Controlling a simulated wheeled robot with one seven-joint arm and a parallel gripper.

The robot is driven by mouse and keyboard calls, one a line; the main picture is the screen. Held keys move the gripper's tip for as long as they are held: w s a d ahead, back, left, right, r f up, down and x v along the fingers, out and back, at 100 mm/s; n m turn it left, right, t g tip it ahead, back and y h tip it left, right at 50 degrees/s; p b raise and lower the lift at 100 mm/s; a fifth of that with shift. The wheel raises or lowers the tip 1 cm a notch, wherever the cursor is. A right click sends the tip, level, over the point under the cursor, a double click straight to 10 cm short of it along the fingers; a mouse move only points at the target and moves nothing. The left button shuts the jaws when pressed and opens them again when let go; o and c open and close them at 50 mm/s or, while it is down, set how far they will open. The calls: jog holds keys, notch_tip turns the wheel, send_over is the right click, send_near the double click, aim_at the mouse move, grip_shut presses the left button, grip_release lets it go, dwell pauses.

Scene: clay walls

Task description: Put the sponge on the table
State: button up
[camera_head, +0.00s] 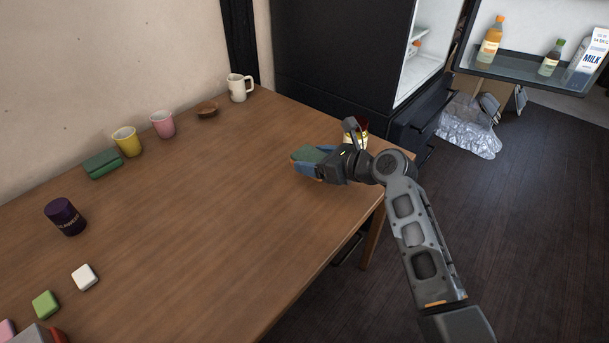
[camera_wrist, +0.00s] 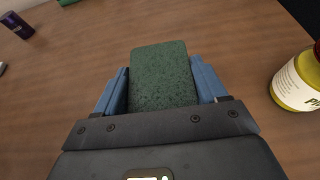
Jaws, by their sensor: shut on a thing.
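A dark green sponge (camera_wrist: 162,72) is held between the two blue fingers of my gripper (camera_wrist: 163,88) in the wrist view. In the head view, my gripper (camera_head: 307,163) and the green sponge (camera_head: 311,154) are over the right part of the wooden table (camera_head: 215,205). My gripper is shut on the sponge. I cannot tell whether the sponge touches the tabletop or is slightly above it.
A jar with a yellow lower part (camera_wrist: 299,84) stands close on the right. Another green block (camera_head: 102,164), a yellow cup (camera_head: 127,142), a pink cup (camera_head: 163,124) and a white mug (camera_head: 239,88) line the wall side. The table's middle is clear. An open fridge (camera_head: 428,50) is beyond.

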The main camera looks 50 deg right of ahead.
aim_at(314, 186)
jog(key=shift+f+b, duration=0.55)
jog(key=shift+f, duration=2.45)
jog(key=shift+f, duration=0.2)
jog(key=o, duration=0.9)
jog(key=shift+o, duration=0.2)
jog(key=shift+r, duration=0.1)
jog(key=shift+s+r, duration=0.15)
jog(key=p+v, duration=0.1)
jog(key=v, duration=1.1)
